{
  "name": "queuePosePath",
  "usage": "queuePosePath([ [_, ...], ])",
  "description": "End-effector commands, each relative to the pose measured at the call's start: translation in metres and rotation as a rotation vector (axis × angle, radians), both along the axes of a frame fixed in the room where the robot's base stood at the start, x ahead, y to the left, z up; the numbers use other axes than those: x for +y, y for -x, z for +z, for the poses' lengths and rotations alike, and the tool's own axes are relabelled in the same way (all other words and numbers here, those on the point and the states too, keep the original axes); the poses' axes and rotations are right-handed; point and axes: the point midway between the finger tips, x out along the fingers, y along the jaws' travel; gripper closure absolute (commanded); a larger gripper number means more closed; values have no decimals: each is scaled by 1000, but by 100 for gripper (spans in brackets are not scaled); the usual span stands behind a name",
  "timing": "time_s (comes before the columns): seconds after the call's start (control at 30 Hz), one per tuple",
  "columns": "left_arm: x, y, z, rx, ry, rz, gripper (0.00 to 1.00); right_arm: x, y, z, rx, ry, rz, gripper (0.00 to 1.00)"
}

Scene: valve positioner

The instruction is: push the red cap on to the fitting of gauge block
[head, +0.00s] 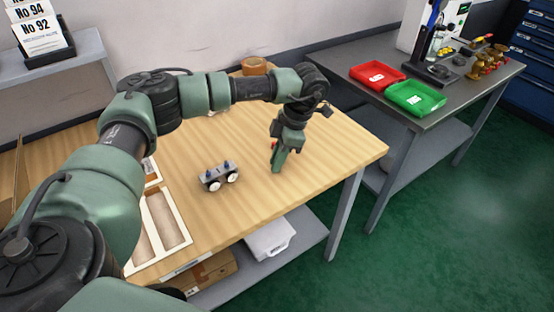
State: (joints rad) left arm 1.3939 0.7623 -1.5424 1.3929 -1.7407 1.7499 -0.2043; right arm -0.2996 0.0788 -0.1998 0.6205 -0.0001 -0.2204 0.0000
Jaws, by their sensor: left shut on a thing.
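The gauge block (220,177) is a small grey block on the wooden table, with round white dials on its front and dark blue fittings on top. My left gripper (275,167) points down just to the right of the gauge block, apart from it. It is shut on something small. A small bit of red shows by its fingers, probably the red cap, but the fingers hide most of it. My right gripper is not in view.
The wooden table (330,150) is clear around the gauge block. A framed tray (165,225) lies at its left front, and a brown roll (254,66) is at the back. A grey side table holds a red bin (376,76), a green bin (415,98) and brass valves (477,66).

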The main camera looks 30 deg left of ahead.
Motion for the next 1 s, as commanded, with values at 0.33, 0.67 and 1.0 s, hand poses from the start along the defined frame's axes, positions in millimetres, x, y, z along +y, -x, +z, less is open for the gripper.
queuePosePath([
  [0.33,0,0,6,0,0,0,100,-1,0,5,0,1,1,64],
  [0.67,0,0,11,0,0,0,100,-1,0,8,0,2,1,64],
  [1.0,0,0,11,0,0,0,100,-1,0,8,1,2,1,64],
])
